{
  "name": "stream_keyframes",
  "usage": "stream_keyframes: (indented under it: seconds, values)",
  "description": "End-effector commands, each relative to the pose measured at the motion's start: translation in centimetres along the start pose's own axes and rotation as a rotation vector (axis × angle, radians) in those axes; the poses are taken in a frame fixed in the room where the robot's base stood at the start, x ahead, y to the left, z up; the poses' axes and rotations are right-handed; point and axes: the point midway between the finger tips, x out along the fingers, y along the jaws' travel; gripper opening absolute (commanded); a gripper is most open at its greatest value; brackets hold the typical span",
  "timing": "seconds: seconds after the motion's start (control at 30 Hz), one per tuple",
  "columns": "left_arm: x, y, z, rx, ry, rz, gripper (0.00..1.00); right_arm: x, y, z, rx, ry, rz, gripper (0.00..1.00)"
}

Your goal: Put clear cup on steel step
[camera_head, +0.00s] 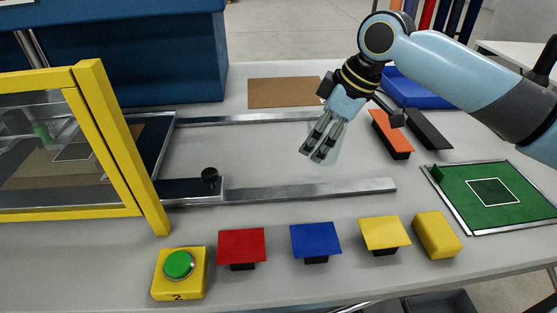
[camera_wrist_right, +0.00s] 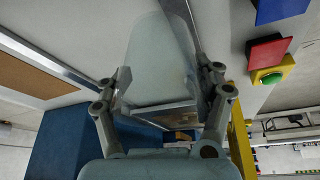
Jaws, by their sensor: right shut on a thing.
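My right gripper (camera_head: 317,153) is above the middle of the table, pointing down and slightly left. It is shut on the clear cup (camera_head: 333,148), which shows faintly around its fingertips. In the right wrist view the cup (camera_wrist_right: 160,55) is a pale see-through shape between the two fingers (camera_wrist_right: 163,95). The cup appears held clear of the table. No steel step can be told for certain; a long steel rail (camera_head: 310,190) lies in front of the gripper. My left gripper is not in view.
A yellow-framed clear guard (camera_head: 110,140) stands at left. A green button box (camera_head: 179,270), red (camera_head: 242,244), blue (camera_head: 315,240) and yellow (camera_head: 384,233) plates line the front. A green mat (camera_head: 525,205) lies right. The table between the rails is clear.

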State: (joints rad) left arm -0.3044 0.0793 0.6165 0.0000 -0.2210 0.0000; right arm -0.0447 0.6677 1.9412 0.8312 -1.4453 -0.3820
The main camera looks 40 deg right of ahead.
Motion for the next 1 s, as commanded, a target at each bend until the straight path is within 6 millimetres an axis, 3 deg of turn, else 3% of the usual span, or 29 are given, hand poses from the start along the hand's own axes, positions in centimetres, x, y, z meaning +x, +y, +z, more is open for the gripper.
stream_keyframes:
  seconds: [0.2,0.37,0.7,1.0]
  values:
    - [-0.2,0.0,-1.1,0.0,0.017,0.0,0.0,4.5,0.6,-3.6,0.002,0.005,-0.006,0.35]
    - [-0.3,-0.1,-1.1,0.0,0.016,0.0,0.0,6.3,1.0,-4.8,0.0,0.001,-0.002,0.35]
    - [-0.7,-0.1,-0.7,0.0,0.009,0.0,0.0,10.0,1.0,-3.5,-0.001,-0.003,-0.001,0.35]
    - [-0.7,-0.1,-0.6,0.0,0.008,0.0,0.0,10.3,1.0,-3.3,-0.003,-0.001,0.001,0.35]
